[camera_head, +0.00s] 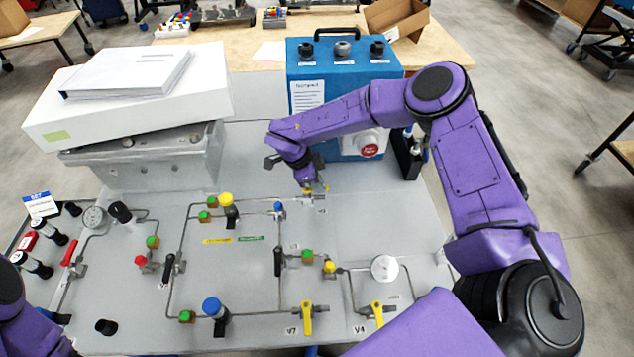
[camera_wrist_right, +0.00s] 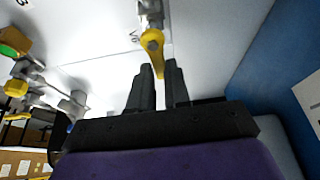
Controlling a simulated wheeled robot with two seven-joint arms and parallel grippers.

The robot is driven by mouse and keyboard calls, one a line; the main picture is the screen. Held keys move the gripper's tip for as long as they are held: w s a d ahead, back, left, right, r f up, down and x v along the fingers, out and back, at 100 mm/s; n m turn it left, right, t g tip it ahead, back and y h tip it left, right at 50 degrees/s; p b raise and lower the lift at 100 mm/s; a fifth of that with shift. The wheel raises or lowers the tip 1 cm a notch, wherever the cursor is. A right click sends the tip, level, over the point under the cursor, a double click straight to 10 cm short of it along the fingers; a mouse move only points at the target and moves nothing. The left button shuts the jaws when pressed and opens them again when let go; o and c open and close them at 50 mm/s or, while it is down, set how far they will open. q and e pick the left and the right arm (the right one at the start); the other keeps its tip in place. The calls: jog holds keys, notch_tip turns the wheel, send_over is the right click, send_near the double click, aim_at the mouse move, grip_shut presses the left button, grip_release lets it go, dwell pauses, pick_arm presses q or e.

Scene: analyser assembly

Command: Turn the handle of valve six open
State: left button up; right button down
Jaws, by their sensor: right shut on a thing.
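The yellow valve handle (camera_wrist_right: 153,46) sits on a metal pipe fitting at the top middle of the right wrist view. The handle points down towards my gripper, slightly tilted from the line of the fitting. My right gripper (camera_wrist_right: 164,84) is shut on its free end, one dark finger on each side. In the head view my right gripper (camera_head: 315,190) is at the upper right of the pipe panel, and only small bits of yellow show there. The label beside this valve is too small to read surely. My left gripper is out of view.
The grey panel (camera_head: 365,215) carries pipes, gauges and other valves, including yellow handles V7 (camera_head: 307,318) and V4 (camera_head: 377,312). A blue box (camera_head: 305,70) with a red-marked knob stands behind my right forearm. A black holder (camera_head: 405,155) is to its right.

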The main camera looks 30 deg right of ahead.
jog(key=shift+w+r, duration=0.1)
jog(key=c, duration=1.1)
grip_release()
jog(key=shift+a+r, duration=0.1)
jog(key=shift+r, duration=0.1)
jog(key=b+v, duration=0.3)
jog(key=v, duration=0.7)
